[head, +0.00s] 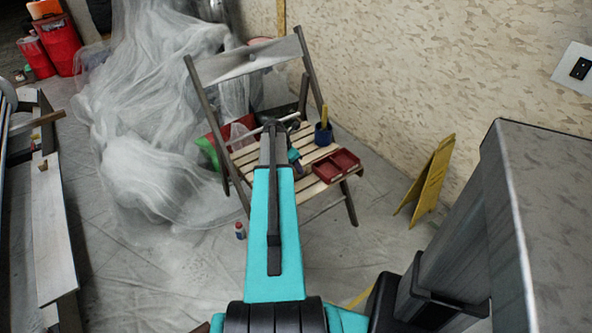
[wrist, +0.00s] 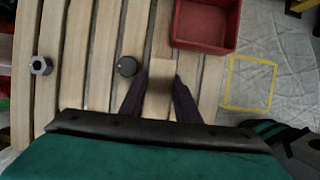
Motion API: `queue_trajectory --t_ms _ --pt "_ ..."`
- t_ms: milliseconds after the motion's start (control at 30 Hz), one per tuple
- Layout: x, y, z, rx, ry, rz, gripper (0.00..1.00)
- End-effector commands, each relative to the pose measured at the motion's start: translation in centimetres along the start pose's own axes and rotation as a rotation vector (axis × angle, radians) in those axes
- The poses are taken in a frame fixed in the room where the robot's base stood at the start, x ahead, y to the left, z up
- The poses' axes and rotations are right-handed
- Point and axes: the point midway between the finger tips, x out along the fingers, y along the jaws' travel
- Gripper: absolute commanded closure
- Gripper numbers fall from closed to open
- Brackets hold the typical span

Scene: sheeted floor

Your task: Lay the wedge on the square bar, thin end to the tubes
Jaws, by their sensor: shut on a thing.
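My gripper (wrist: 160,84) shows in the wrist view with its two dark fingers pointing over the slatted seat of a wooden folding chair (wrist: 104,45). A pale wooden piece, seemingly the wedge (wrist: 158,88), is between the fingers; its colour blends with the slats and I cannot tell which end is thin. In the head view my arm hides the gripper and the piece. I cannot make out the square bar or the tubes with certainty; a thin pale rod (head: 248,133) crosses the back of the seat in the head view.
A red tray (wrist: 207,28) sits close ahead to the right of my gripper. A dark round knob (wrist: 127,66) and a grey hex nut (wrist: 40,65) lie left. A yellow folding sign (head: 430,180) and small bottle (head: 240,231) stand on the floor.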

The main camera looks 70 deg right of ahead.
Motion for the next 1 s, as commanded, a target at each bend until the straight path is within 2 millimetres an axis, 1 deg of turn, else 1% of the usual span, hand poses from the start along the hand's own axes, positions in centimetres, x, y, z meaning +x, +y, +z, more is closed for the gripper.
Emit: queue_trajectory --t_ms 100,200,633,667,700,1000 --pt "1.3 0.0 -0.5 0.000 0.000 -0.001 0.97" --pt "1.8 0.0 -0.7 0.000 0.000 -0.001 0.97" --pt "2.1 0.0 -0.8 0.000 -0.001 0.000 0.97" --pt "2.1 0.0 -0.9 0.000 0.000 0.000 0.69" --pt "2.1 0.0 -0.8 0.000 -0.001 0.001 0.63" --pt "2.1 0.0 -0.8 0.000 0.000 0.000 0.63"
